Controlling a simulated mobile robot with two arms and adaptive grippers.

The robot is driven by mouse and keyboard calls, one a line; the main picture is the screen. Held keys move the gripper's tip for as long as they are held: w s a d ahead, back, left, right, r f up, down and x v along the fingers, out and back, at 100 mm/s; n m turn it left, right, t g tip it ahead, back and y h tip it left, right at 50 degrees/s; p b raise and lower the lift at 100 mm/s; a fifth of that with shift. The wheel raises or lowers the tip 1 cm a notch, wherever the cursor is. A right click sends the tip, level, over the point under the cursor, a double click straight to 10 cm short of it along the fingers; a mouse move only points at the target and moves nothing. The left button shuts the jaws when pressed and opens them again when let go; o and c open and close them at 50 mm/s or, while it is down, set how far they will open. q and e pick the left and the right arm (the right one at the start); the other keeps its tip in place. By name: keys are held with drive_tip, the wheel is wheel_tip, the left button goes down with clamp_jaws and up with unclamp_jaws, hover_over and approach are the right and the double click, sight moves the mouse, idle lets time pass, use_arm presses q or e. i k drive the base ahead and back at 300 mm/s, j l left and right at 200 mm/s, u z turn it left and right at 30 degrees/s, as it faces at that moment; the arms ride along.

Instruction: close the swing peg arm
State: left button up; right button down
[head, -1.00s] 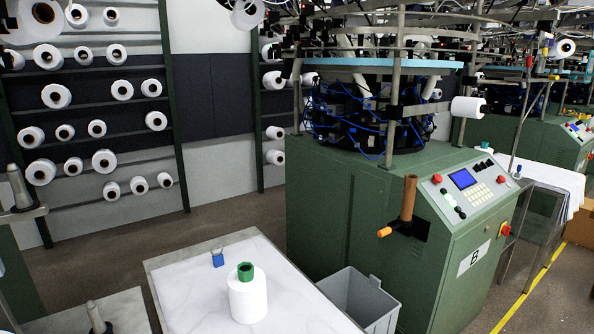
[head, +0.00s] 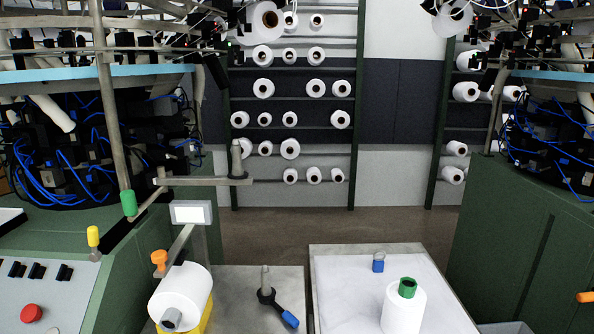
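A grey metal arm (head: 205,181) sticks out to the right from the left knitting machine. An upright tapered peg (head: 237,160) stands on its outer end with no cone on it. This looks like the swing peg arm; it stands out away from the machine, above the gap and the small metal table. A second short peg (head: 265,281) with a blue handle (head: 289,318) is on the metal table below. Neither of my grippers is in view.
The left green machine (head: 130,270) has a control panel (head: 40,290). A white cone (head: 182,297) lies by the metal table (head: 240,280). A white-topped table (head: 340,280) carries a green-tipped cone (head: 404,310) and a small blue item (head: 378,262). Floor (head: 300,225) behind is clear.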

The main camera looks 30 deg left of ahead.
sight(238, 177)
drive_tip(key=u, duration=1.85)
